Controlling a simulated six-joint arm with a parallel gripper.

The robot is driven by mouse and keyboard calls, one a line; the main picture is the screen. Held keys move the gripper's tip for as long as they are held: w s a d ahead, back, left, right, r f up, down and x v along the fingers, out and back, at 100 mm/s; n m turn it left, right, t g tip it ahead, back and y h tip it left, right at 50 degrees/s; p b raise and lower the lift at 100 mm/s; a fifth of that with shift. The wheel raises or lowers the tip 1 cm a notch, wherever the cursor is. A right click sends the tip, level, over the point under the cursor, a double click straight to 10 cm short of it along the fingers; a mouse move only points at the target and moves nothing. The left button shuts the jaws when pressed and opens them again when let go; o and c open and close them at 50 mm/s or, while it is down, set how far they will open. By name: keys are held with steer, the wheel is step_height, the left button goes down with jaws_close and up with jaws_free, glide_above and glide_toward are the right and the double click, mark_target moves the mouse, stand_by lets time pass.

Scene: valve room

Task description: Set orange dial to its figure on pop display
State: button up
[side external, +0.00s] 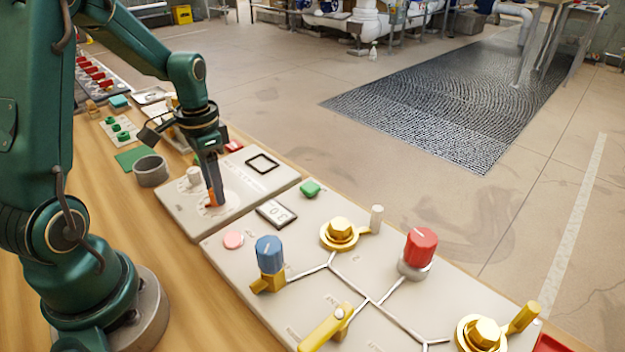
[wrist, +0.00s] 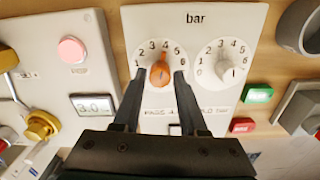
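The orange dial (wrist: 160,74) sits on a white panel with a scale from 1 to 6 under the label "bar". Its narrow end points up, around 3 to 4; the exact figure is hard to tell. My gripper (wrist: 159,76) is open, with one finger on each side of the dial and gaps showing. In the side view my gripper (side external: 213,186) points down over the dial and partly hides it. A small display (wrist: 94,106) left of the dial panel reads 3.0; it also shows in the side view (side external: 277,213).
A white dial (wrist: 225,71) with its own scale is right of the orange one. A pink button (wrist: 71,50), a blue knob (side external: 270,255), yellow valves (side external: 339,234) and a red knob (side external: 420,247) stand on the neighbouring panel. A grey ring (side external: 150,171) stands nearby.

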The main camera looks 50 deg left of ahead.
jaws_close()
steer(key=shift+n, duration=2.8)
steer(key=o, duration=0.6)
jaws_free()
steer(key=shift+c, duration=0.2)
